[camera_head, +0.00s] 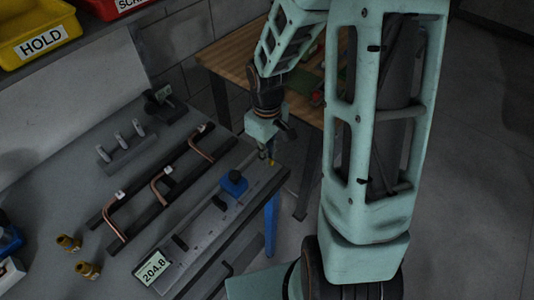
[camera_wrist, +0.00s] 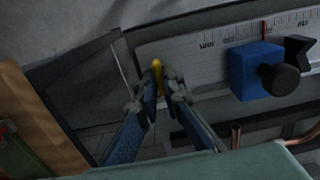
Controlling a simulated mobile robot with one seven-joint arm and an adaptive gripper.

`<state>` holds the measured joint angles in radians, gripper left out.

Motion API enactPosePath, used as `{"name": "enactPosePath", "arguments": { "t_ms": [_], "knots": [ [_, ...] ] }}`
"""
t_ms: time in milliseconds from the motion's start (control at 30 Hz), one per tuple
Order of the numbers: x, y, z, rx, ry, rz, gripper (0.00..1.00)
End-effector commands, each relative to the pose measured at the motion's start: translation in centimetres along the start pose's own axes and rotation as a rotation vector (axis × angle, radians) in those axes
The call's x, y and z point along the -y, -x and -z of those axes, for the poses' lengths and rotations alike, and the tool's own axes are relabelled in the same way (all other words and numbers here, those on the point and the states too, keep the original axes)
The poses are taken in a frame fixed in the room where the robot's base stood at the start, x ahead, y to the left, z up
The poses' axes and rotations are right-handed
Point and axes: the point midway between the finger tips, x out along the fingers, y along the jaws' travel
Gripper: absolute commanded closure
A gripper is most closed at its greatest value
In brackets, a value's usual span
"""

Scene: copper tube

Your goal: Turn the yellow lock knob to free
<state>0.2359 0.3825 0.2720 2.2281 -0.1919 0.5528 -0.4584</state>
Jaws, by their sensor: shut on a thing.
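The yellow lock knob (camera_wrist: 157,66) shows in the wrist view as a small yellow piece at the end of the measuring rail (camera_wrist: 205,52). My gripper (camera_wrist: 163,82) is shut on it, with one fingertip on each side. The fingertips hide part of the knob. In the head view my gripper (camera_head: 268,150) is at the far right end of the rail, and a tiny bit of the yellow knob (camera_head: 271,162) shows just below it. A blue block (camera_wrist: 255,70) with a black round knob (camera_wrist: 280,79) sits on the rail, to the right of my gripper in the wrist view.
A digital readout (camera_head: 152,267) reading 204.8 stands at the rail's near end. Bent copper tubes (camera_head: 166,194) lie on a dark rack left of the rail. Brass fittings (camera_head: 68,243) stand at the left. A wooden table (camera_head: 230,62) is behind my arm.

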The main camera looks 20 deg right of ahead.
Motion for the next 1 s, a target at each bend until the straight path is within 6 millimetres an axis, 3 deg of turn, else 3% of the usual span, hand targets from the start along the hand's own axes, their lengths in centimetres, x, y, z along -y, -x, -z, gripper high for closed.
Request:
{"name": "enactPosePath", "arguments": {
  "t_ms": [367,400,533,833,1000],
  "knots": [
    [-0.1,0.1,0.2,-0.004,0.007,-0.003,1.0],
    [-0.1,0.1,0.2,-0.004,0.007,-0.003,0.9],
    [-0.1,0.1,0.1,-0.003,0.006,-0.002,0.75],
    [0.0,0.1,0.1,-0.002,0.004,-0.001,0.75],
    [-0.1,1.6,0.1,-0.004,0.003,-0.004,0.75]
  ]
}}
